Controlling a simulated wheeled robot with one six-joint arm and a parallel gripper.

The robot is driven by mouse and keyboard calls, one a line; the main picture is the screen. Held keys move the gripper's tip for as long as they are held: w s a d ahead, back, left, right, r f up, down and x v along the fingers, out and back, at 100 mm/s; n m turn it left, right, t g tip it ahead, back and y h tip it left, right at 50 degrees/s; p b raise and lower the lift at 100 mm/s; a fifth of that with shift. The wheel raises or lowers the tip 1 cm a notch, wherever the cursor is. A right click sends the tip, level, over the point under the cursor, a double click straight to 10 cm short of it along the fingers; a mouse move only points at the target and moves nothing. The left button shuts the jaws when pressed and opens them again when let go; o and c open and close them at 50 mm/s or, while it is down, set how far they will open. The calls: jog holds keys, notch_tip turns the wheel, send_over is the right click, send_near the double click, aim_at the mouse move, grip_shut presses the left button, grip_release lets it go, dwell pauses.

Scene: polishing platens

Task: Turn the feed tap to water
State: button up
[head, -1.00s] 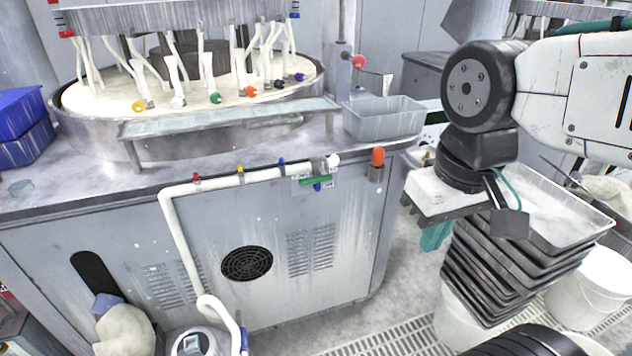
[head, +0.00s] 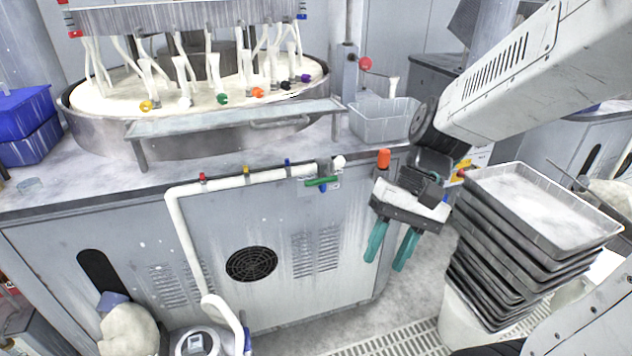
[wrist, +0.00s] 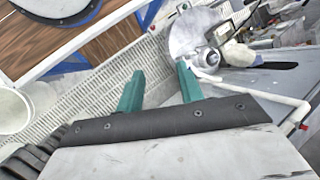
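The feed tap (head: 322,181) is on the front of the polishing machine, at the right end of the white pipe. Its green handle lies roughly level, with a blue part just below it and a white round knob above right. A small label plate sits behind it, too small to read. My gripper (head: 388,259) has two teal fingers, spread apart and empty. It hangs in front of the machine's right corner, to the right of and below the tap, not touching it. In the wrist view the open fingers (wrist: 158,82) point over the floor grating; I cannot make out the tap there.
An orange knob (head: 384,158) sits on the machine edge just above my gripper. A clear bin (head: 378,122) stands on the deck. A stack of trays (head: 490,262) rises to the right. A drum (head: 196,342) stands below the white pipe (head: 183,232). The panel front is free.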

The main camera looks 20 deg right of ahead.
jog(key=w+a+f+m+t+y, duration=0.1)
jog(key=w+a+f+m+y, duration=0.25)
jog(key=w+y, duration=0.35)
jog(key=m+t, duration=0.4)
jog(key=t, duration=0.9)
send_near(320, 182)
jog(key=x, duration=0.3)
jog(key=shift+w+a+f+n+h, duration=0.1)
jog(key=shift+w+a+n+h, duration=0.15)
jog(key=shift+a+h, duration=0.05)
jog(key=x, duration=0.7)
jog(key=shift+w+a, duration=0.1)
jog(key=shift+a, duration=0.05)
